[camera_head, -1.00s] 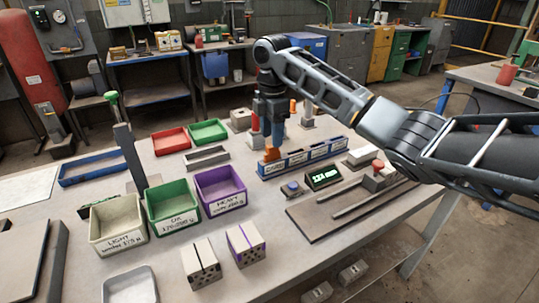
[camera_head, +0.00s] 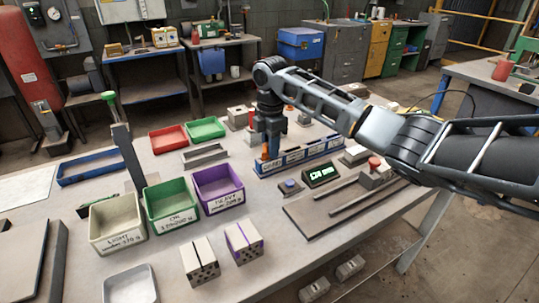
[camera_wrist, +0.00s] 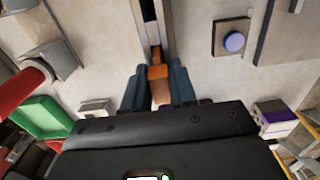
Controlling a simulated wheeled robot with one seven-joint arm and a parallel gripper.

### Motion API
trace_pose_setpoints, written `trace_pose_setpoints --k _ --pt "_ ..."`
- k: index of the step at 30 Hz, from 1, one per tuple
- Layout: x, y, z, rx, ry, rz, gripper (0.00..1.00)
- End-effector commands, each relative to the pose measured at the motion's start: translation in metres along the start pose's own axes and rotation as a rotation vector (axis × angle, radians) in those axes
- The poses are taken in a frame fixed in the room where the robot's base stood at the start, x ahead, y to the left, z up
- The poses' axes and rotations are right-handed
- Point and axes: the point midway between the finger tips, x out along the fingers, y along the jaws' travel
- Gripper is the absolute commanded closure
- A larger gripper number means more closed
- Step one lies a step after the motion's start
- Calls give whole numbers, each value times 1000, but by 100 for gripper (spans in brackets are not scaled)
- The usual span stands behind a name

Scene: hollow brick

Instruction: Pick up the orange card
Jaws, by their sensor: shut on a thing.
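The orange card (camera_wrist: 158,72) shows between my fingers in the wrist view. In the head view only a small orange part (camera_head: 265,153) shows, at the left end of the blue card rack (camera_head: 297,158). My gripper (camera_head: 269,150) points down over that end of the rack, and in the wrist view my gripper (camera_wrist: 158,80) is shut on the card. The card's lower part is hidden, so I cannot tell whether it still sits in its slot.
A blue button (camera_head: 290,187) and a green-lit display (camera_head: 320,174) stand in front of the rack. Light (camera_head: 117,222), green (camera_head: 171,204) and purple (camera_head: 218,188) bins stand left. Red (camera_head: 168,139) and green (camera_head: 206,129) trays lie behind. Hollow bricks (camera_head: 200,262) lie at the front.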

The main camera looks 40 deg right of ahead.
Motion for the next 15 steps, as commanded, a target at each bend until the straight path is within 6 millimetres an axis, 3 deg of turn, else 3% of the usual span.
trace_pose_setpoints --k 6,15 --pt "0 0 0 0 0 0 100" --pt "-1 0 0 0 0 0 100"
